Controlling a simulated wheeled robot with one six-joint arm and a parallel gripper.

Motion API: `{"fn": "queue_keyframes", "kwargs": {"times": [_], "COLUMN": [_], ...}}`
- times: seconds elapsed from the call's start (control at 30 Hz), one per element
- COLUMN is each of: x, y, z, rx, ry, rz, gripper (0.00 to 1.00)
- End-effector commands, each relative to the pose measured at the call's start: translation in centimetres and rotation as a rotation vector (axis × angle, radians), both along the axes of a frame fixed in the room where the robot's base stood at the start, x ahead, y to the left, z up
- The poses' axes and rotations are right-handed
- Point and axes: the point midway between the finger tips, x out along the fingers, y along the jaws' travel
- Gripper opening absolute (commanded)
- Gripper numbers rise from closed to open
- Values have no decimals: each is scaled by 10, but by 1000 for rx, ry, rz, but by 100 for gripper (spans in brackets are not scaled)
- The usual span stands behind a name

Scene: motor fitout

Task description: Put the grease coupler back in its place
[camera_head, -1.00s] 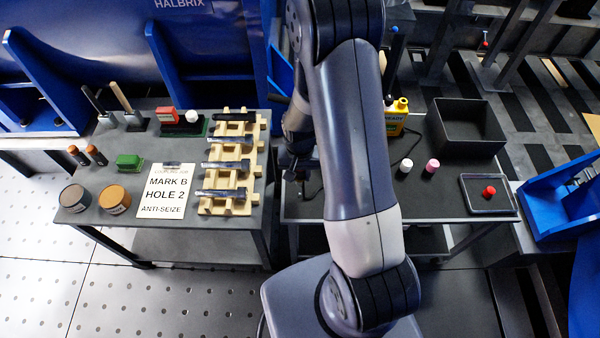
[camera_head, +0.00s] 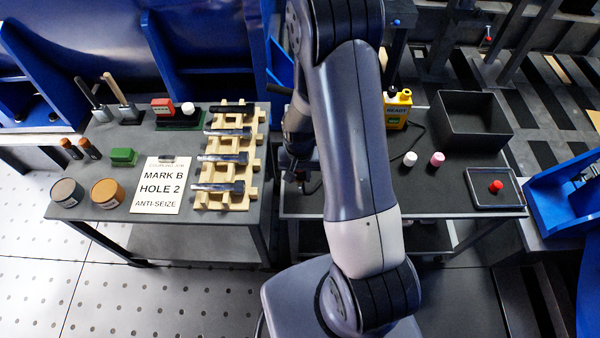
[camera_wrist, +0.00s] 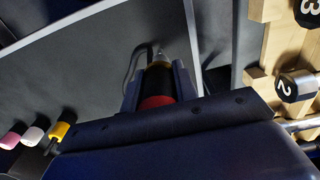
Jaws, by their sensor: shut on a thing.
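My gripper (camera_wrist: 157,92) is shut on the grease coupler (camera_wrist: 157,80), a dark cylinder with a red band near the palm and a metal end pointing away. A thin dark hose or cable curves beside that far end in the wrist view. In the head view my gripper (camera_head: 293,172) is a small dark shape at the left edge of the right-hand table, partly hidden by my arm. The coupler cannot be made out clearly there. I cannot tell which spot is the coupler's own place.
The right table (camera_head: 450,190) holds a yellow bottle (camera_head: 397,108), black bin (camera_head: 470,145), white cap (camera_head: 410,159), pink cap (camera_head: 437,158) and tray (camera_head: 470,205) with a red cap.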

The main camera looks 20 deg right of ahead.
Motion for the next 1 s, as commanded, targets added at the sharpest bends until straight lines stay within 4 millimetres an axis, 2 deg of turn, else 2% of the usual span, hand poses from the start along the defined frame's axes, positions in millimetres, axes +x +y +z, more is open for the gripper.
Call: {"fn": "queue_keyframes", "kwargs": {"times": [0.03,0.2,1.0], "x": [0,0,0], "y": [0,0,0], "z": [-8,-14,-13], "rx": [0,0,0], "ry": [0,0,-1], "rz": [0,0,0], "gripper": [0,0,0]}}
